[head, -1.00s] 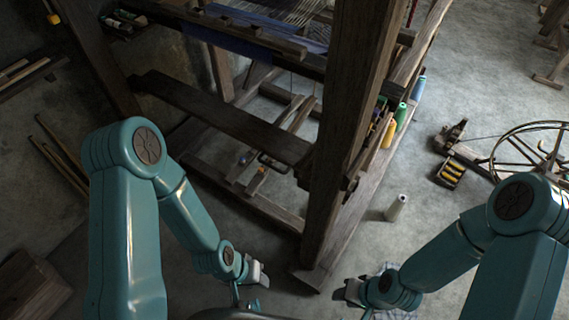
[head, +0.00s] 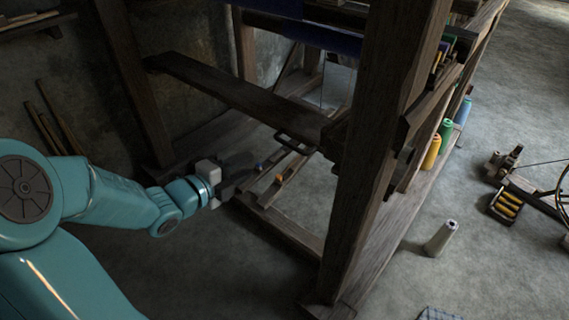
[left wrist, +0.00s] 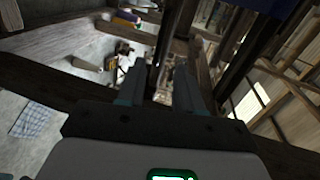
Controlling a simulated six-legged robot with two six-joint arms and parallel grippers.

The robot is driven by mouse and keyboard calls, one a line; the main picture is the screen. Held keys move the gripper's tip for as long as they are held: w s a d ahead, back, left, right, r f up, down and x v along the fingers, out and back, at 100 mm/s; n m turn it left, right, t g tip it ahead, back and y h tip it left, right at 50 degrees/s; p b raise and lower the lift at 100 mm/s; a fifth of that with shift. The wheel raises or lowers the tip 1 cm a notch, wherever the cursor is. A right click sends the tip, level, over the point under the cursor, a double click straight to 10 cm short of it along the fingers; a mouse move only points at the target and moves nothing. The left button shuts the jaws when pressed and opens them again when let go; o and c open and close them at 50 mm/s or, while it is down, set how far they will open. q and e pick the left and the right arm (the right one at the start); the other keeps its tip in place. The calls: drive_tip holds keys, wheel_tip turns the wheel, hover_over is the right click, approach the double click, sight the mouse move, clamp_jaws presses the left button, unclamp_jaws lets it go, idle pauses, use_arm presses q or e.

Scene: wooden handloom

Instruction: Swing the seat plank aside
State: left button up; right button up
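The seat plank (head: 235,97) is a dark wooden board that slants across the loom from the back left to the thick front post. A dark metal handle (head: 295,143) hangs at its right end, near the post. My left gripper (head: 236,170) is below the plank and to the left of the handle, apart from the handle. In the left wrist view its two fingers (left wrist: 158,88) stand apart with nothing clearly between them. I cannot make out the plank for certain in that view. My right gripper is out of view.
The loom's thick front post (head: 375,150) stands right of the plank. Two treadle bars (head: 283,178) lie below it. Coloured thread cones (head: 432,152) sit on the right side rail, and a pale cone (head: 441,238) stands on the floor. Sticks (head: 55,130) lean at the left wall.

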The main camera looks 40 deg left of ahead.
sight(284, 144)
use_arm(q)
drive_tip(key=b+x, duration=0.3)
drive_tip(key=x, duration=1.1)
drive_tip(key=shift+w+a, duration=0.1)
drive_tip(key=shift+w, duration=0.9)
clamp_jaws()
